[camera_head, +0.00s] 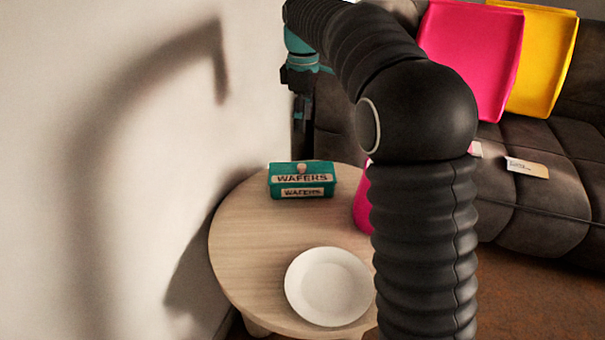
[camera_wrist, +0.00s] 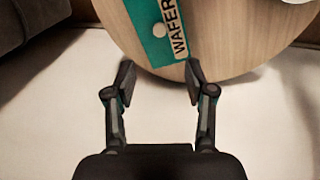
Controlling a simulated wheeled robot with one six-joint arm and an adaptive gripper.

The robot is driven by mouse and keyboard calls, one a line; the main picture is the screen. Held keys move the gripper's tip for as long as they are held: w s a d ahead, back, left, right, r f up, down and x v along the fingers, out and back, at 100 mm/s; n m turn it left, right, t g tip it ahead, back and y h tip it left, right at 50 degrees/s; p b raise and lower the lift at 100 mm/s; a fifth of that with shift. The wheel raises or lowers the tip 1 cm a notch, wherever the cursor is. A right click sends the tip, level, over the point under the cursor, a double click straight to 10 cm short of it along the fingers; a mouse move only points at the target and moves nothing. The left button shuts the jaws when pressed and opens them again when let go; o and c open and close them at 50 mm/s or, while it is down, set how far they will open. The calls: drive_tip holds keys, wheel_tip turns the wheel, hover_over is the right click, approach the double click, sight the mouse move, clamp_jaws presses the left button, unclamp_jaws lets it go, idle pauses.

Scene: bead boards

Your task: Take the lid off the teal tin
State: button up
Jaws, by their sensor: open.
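The teal tin (camera_head: 302,190) with "WAFERS" labels stands on the round wooden table, near its far edge. Its lid (camera_head: 287,170) is on it and has a small round pale knob (camera_head: 301,168) on top. In the wrist view the lid (camera_wrist: 150,47) shows at the top, with the knob (camera_wrist: 160,30) ahead of the fingertips. My gripper (camera_wrist: 158,78) is open and empty, with the fingers apart and the tin's end beyond and between them. In the head view my gripper (camera_head: 303,110) is up high beyond the tin, partly seen and dark.
A white plate (camera_head: 329,287) lies on the near part of the table (camera_head: 245,235). A pink object (camera_head: 362,203) is right of the tin, partly hidden by my arm. A wall (camera_head: 120,120) is at left. A dark sofa (camera_head: 545,185) with pink and yellow cushions is at right.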

sight(301, 165)
drive_tip(key=f, duration=0.4)
drive_tip(key=f+b, duration=0.1)
drive_tip(key=f, duration=0.9)
drive_tip(key=shift+w+a+f+b, duration=0.1)
drive_tip(key=shift+w+a+b, duration=0.1)
drive_tip(key=shift+a+b, duration=0.15)
drive_tip(key=shift+c, duration=0.2)
clamp_jaws()
